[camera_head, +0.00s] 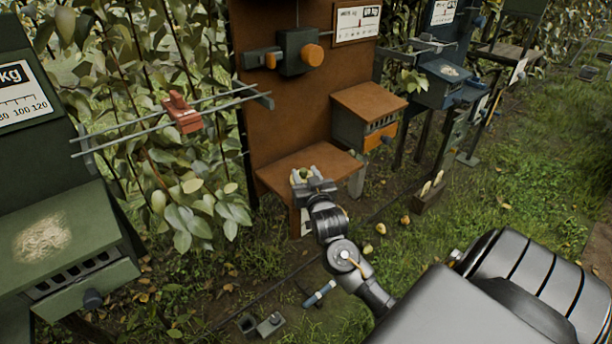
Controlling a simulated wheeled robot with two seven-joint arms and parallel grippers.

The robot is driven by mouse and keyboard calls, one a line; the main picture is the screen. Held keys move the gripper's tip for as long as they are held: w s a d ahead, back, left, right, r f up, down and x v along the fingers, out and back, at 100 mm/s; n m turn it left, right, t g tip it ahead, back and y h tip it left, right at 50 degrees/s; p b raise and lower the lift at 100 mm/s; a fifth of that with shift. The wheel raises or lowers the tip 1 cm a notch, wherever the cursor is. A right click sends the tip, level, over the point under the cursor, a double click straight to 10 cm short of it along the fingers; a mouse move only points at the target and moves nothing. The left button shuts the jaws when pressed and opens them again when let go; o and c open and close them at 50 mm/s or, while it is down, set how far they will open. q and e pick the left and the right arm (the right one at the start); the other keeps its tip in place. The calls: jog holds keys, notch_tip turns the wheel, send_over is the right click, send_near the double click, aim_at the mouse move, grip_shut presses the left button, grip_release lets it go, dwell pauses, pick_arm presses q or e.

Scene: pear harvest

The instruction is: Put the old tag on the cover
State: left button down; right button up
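My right gripper (312,181) reaches in from the lower right and is over the front of the brown shelf (318,160). A small pale green and whitish thing (301,174) shows at its fingertips; I cannot tell whether the fingers grip it. The orange-brown cover (369,101) lies on top of a dark box with a slotted front, right of the shelf; its top looks bare. I cannot make out for sure which thing is the old tag. A pale card-like piece (306,222) shows below the shelf, partly hidden by my gripper. My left gripper is not in view.
A green box (66,245) with pale shavings on top stands at left. Two rails (226,98) carry a red slider (182,113). Pears (381,228), a wooden crate (430,193) and small tools (320,294) lie on the grass. A blue station (447,82) stands behind at right.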

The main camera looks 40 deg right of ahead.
jog(key=b+v, duration=0.1)
jog(key=v, duration=1.1)
jog(key=shift+r, duration=0.1)
